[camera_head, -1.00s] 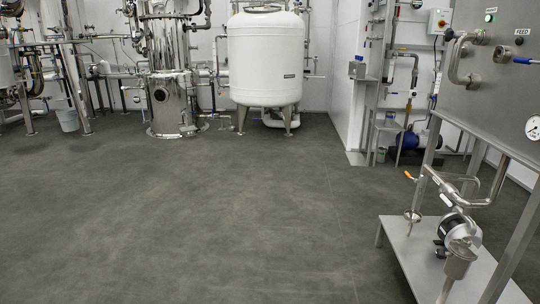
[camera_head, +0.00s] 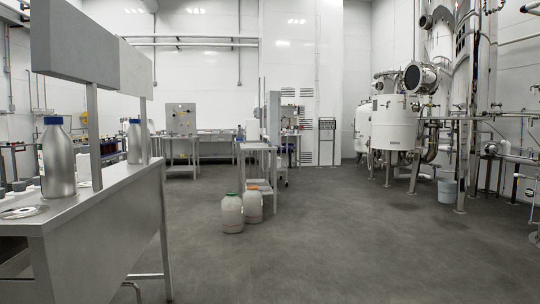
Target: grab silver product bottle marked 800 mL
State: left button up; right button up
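A silver bottle (camera_head: 58,158) with a blue cap stands upright on a steel bench (camera_head: 118,200) at the left. A second silver bottle (camera_head: 135,142) with a blue cap stands farther back on the same bench, partly hidden by a shelf post. I cannot read a volume mark on either bottle. Neither of my grippers shows in the head view.
A grey overhead shelf (camera_head: 90,50) on posts stands above the bench. Two pale drums, one green-capped (camera_head: 232,212) and one orange-capped (camera_head: 253,205), stand on the floor by a small steel table (camera_head: 257,148). White tanks (camera_head: 393,125) stand at the right. The central floor is clear.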

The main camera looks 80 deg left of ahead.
aim_at(55, 150)
jog(key=u, duration=1.85)
